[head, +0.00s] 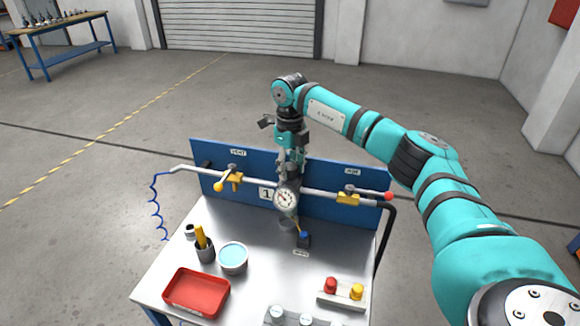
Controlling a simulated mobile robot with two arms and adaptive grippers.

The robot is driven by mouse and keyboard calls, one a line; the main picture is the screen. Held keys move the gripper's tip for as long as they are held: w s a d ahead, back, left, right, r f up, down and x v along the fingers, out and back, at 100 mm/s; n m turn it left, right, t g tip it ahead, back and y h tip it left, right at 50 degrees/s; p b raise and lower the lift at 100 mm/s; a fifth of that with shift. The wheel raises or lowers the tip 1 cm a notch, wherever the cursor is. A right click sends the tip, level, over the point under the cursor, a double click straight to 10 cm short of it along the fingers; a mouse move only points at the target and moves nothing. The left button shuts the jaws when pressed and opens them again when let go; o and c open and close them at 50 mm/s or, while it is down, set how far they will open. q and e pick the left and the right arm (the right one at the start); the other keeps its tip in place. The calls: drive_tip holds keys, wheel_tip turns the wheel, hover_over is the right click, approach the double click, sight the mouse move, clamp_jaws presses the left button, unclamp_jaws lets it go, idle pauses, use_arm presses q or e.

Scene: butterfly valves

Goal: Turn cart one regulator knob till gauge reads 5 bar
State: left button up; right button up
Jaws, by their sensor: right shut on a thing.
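Cart one (170,262) has a steel top, a blue back panel and a plate with a "1" (265,193). A round white gauge (286,198) sits on the pipe near the middle of the panel. Its needle is too small to read. My right gripper (291,172) points down just above the gauge, shut on the regulator knob. The fingers hide most of the knob. My left gripper is not in view.
A yellow-handled valve (232,180) with a ball-ended lever is left of the gauge; another yellow valve (348,198) with a red end is right. A red tray (196,292), a round tub (233,258) and red and yellow knobs (343,291) are on the cart top.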

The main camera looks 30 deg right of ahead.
sight(290, 166)
drive_tip(key=m, duration=0.7)
drive_tip(key=shift+r, duration=0.1)
drive_tip(key=m+p, duration=0.1)
drive_tip(key=m, duration=0.5)
drive_tip(key=shift+w+m, duration=0.1)
drive_tip(key=shift+m, duration=0.3)
drive_tip(key=o, duration=1.1)
drive_tip(key=shift+o, duration=0.2)
wheel_tip(290, 166, up, 12)
